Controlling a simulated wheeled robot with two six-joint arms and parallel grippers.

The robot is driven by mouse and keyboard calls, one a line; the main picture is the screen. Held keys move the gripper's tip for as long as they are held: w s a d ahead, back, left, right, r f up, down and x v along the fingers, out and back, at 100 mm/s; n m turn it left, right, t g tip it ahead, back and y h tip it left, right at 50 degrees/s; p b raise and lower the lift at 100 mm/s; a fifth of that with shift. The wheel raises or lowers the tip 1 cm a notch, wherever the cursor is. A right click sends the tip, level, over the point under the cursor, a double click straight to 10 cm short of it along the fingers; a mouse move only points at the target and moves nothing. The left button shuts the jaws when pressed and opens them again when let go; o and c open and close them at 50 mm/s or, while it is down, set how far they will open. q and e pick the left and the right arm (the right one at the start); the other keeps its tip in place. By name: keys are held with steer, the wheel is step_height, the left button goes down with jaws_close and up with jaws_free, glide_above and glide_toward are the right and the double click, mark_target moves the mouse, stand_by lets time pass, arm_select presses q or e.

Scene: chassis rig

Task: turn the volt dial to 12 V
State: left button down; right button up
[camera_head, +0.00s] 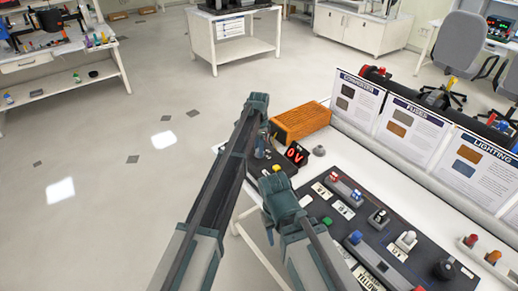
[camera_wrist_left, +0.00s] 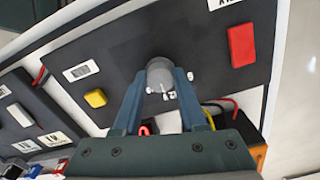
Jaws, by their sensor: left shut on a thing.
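The volt dial (camera_wrist_left: 160,72) is a round grey knob on a dark panel in the left wrist view. My left gripper (camera_wrist_left: 160,80) is shut on it, with one finger on each side. Small white marks sit by the dial, too small to read. The red display (camera_head: 296,154) in the head view reads 0 V. It shows partly between my fingers in the left wrist view (camera_wrist_left: 145,129). In the head view my own arm hides the dial and my left fingertips.
A yellow button (camera_wrist_left: 95,98), a white switch (camera_wrist_left: 81,71) and a red block (camera_wrist_left: 241,45) are on the panel. An orange box (camera_head: 302,121) stands behind the display. A dark board (camera_head: 350,215) with several coloured parts lies to the right, before upright sheets (camera_head: 357,101).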

arm_select(q)
steer(key=shift+c, duration=2.3)
jaws_free()
steer(key=shift+r, duration=0.1)
step_height(320, 180, up, 14)
steer(key=p, duration=1.4)
steer(key=shift+f, duration=0.25)
